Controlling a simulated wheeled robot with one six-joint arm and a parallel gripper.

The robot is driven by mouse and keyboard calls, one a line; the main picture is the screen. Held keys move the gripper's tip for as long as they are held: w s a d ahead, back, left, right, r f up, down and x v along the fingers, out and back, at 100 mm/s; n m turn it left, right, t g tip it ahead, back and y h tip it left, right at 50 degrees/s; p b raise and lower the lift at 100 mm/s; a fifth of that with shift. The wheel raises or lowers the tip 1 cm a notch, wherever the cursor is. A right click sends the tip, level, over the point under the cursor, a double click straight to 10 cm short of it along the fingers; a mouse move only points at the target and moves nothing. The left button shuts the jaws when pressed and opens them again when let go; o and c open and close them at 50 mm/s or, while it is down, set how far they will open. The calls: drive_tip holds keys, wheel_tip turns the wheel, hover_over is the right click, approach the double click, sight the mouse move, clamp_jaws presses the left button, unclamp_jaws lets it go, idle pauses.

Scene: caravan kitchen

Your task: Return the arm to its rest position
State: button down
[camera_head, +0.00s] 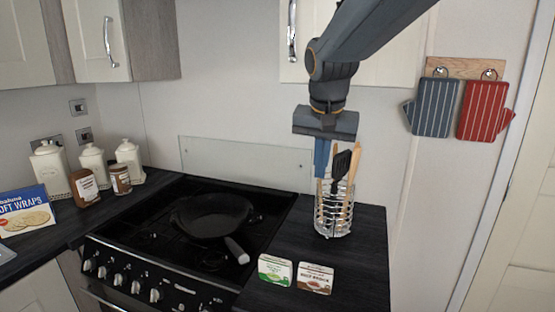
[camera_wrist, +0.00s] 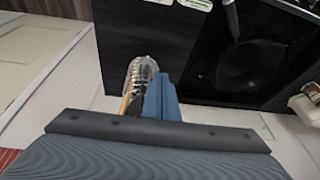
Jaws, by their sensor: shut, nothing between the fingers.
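My gripper (camera_head: 322,158) hangs from my arm at the upper middle of the head view, pointing down. Its blue fingers are shut with nothing between them. They are just above and left of the wire utensil holder (camera_head: 333,222), overlapping its upper left edge in the picture; I cannot tell whether they touch it. The holder stands on the dark worktop with a black spatula (camera_head: 342,163) and wooden utensils in it. In the wrist view my gripper (camera_wrist: 162,95) shows beside the holder (camera_wrist: 142,72).
A black pan (camera_head: 212,215) sits on the hob left of the holder. Two small boxes (camera_head: 275,270) (camera_head: 315,278) lie at the worktop's front. Oven mitts (camera_head: 432,107) hang on the right wall. Cupboards (camera_head: 385,60) are behind my arm. Canisters (camera_head: 92,166) stand at left.

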drive_tip(key=s+d+f+n+g, duration=0.1)
drive_tip(key=s+d+f, duration=0.2)
drive_tip(key=s+f, duration=0.3)
drive_tip(key=s+d+f+n+b, duration=0.1)
drive_tip(key=s+d+f, duration=0.2)
drive_tip(key=s+f, duration=0.3)
drive_tip(key=s+d+f+n+g, duration=0.1)
drive_tip(key=s+d+f, duration=0.2)
drive_tip(key=s+f, duration=0.3)
drive_tip(key=shift+s+d+f+g, duration=0.1)
drive_tip(key=shift+s+f+g, duration=0.05)
drive_tip(key=shift+f, duration=1.15)
drive_tip(key=shift+s+d+f+g, duration=0.1)
drive_tip(key=shift+s+f+g, duration=0.05)
drive_tip(key=shift+f, duration=1.1)
